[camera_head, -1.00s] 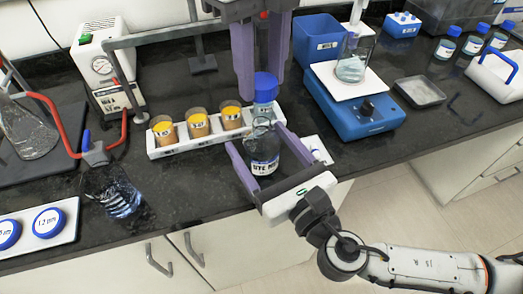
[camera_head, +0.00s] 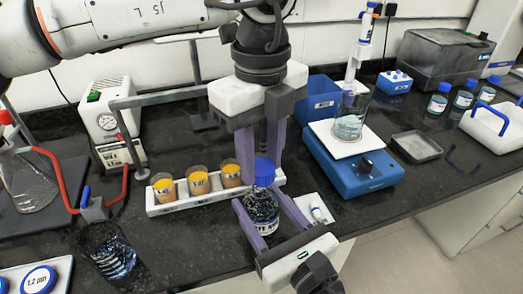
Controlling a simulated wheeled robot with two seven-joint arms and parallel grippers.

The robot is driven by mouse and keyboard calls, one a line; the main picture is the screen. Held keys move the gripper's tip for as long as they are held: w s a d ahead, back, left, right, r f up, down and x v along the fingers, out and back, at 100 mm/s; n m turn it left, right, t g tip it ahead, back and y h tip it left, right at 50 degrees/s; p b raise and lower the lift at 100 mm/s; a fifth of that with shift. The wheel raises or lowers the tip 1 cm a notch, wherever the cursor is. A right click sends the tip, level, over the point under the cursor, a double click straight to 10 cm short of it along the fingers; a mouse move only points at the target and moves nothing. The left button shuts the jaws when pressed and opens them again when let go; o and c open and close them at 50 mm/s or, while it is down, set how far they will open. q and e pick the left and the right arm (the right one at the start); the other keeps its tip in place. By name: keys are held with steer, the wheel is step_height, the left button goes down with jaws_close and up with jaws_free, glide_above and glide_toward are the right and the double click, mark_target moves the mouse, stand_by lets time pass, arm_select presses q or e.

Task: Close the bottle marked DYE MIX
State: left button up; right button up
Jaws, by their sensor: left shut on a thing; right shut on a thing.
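The clear bottle marked DYE MIX (camera_head: 262,212) stands upright near the counter's front edge, its label partly hidden. My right gripper (camera_head: 262,216) is shut around its body from the front. The blue screw cap (camera_head: 265,172) is at the bottle's mouth, in line with it. I cannot tell whether the cap's thread is engaged. My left gripper (camera_head: 261,162) points down from above with its purple fingers shut on the cap. The bottle's neck is mostly hidden below the cap.
A white rack (camera_head: 180,208) with several orange-filled vials stands close behind on the left. A small white tray (camera_head: 315,210) is beside my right gripper.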

mark_target(262, 207)
arm_select(q)
steer(key=shift+f, duration=0.25)
stand_by(0.3)
steer(key=shift+f, duration=0.8)
steer(key=shift+f, duration=0.55)
